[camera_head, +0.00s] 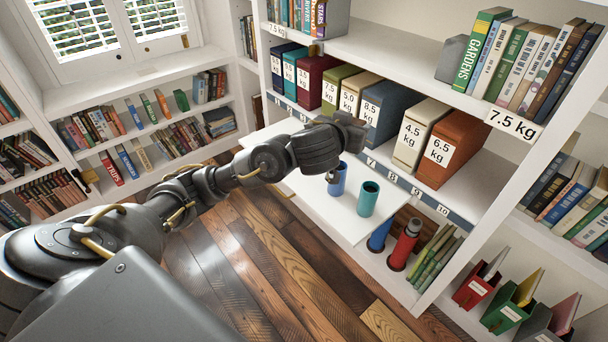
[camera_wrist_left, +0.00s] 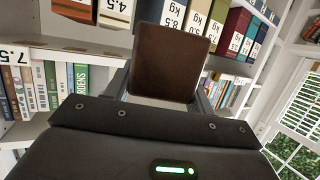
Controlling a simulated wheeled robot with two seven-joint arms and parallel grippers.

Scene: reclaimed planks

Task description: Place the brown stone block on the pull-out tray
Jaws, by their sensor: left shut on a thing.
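The brown stone block (camera_wrist_left: 168,62) stands up in the middle of the left wrist view, between the fingers of my left gripper (camera_wrist_left: 164,92), which is shut on it. In the head view my left gripper (camera_head: 346,130) is in front of the lower binder shelf, above the back of the pull-out tray. I cannot make out the block there; the dark gripper seems to hide it. The white pull-out tray (camera_head: 318,207) sticks out from the shelf unit. A blue cup (camera_head: 337,180) and a teal cup (camera_head: 368,198) stand on it. My right gripper is not in view.
Binders with weight labels, such as the orange one (camera_head: 452,150), fill the shelf behind the gripper. A red bottle (camera_head: 404,245) and a blue cylinder (camera_head: 380,236) stand below the tray. The tray's front left part is bare.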

